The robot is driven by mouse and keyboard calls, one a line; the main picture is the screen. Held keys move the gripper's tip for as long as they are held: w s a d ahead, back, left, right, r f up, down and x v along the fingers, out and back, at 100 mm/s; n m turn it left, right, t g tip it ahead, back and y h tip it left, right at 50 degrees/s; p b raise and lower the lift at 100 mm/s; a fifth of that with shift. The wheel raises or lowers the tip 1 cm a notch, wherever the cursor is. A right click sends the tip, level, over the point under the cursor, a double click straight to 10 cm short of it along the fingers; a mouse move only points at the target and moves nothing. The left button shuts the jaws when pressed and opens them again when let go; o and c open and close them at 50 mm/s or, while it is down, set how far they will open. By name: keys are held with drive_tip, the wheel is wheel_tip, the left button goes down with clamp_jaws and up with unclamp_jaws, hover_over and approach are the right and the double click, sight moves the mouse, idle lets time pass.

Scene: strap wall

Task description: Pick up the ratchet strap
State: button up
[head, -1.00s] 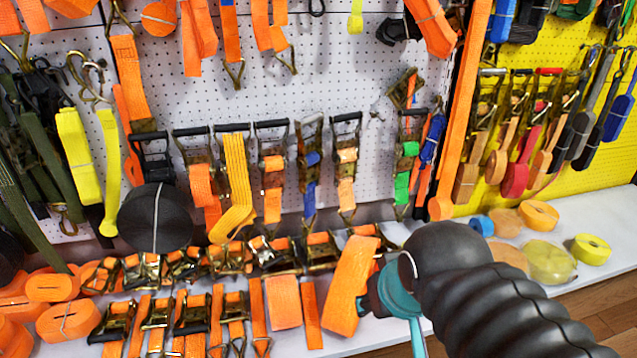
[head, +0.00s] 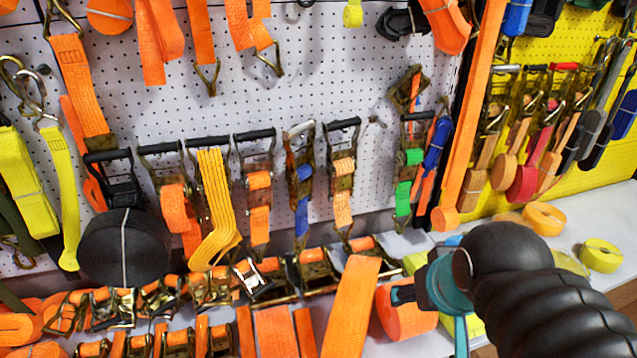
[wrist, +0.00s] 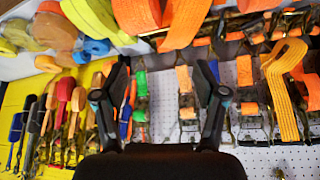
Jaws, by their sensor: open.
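Many ratchet straps are in view, and I cannot tell which one the task means. More with metal buckles (head: 210,290) lie on the white shelf below. My gripper (head: 402,295) is at lower right in the head view, close to an orange strap roll (head: 405,318) on the shelf. In the wrist view my gripper (wrist: 160,70) has its two dark fingers apart, with nothing between the tips.
A long orange strap (head: 350,305) stands on the shelf left of my gripper. A large black roll (head: 124,248) hangs at left. A yellow pegboard (head: 590,160) with more straps is at right. Orange and yellow rolls (head: 601,255) lie on the shelf at right.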

drive_tip(key=shift+o, duration=0.4)
drive_tip(key=w+t+b, duration=0.1)
drive_tip(key=w+t, duration=0.1)
drive_tip(key=w, duration=0.7)
drive_tip(key=shift+w+d+f+t, duration=0.15)
drive_tip(key=shift+d+f+t, duration=0.15)
drive_tip(key=shift+t, duration=0.1)
drive_tip(key=n+t+y+b, duration=0.4)
drive_tip(key=n+t+y, duration=0.15)
drive_tip(key=y, duration=0.25)
approach(305, 178)
drive_tip(key=x, duration=1.2)
drive_tip(key=shift+f, duration=0.2)
drive_tip(key=c, duration=1.4)
drive_tip(key=shift+r+t, duration=0.1)
drive_tip(key=shift+t, duration=0.15)
drive_tip(key=shift+c, duration=0.3)
drive_tip(key=shift+r, duration=0.1)
